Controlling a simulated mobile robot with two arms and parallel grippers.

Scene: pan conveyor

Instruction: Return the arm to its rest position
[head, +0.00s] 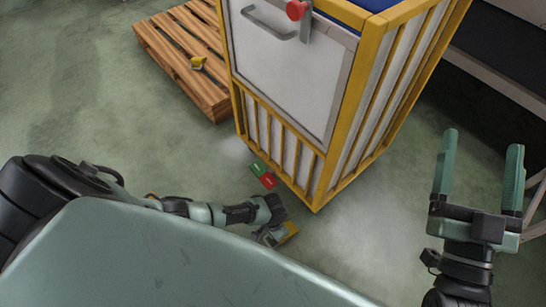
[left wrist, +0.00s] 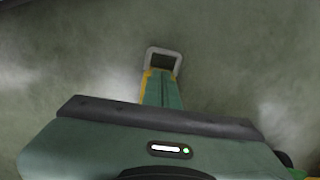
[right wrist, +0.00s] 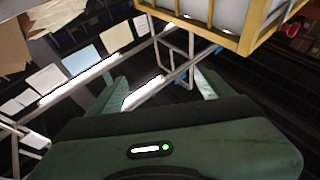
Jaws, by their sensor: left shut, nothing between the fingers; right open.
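My left gripper (head: 268,232) is low over the floor in front of the yellow-framed cage, with its arm stretched in from the left. In the left wrist view its green fingers (left wrist: 161,88) are together, with nothing held. A small yellow and grey item (head: 288,231) shows by its fingertips; in the left wrist view its grey frame (left wrist: 164,53) lies just beyond them. I cannot tell if they touch. My right gripper (head: 482,145) is raised at the right, fingers wide apart and empty; they also show in the right wrist view (right wrist: 163,82).
The cage (head: 288,75) with a white panel, handle and red knob stands ahead. A green and a red tag (head: 262,175) lie by its base. A dark conveyor (head: 505,45) is at the right.

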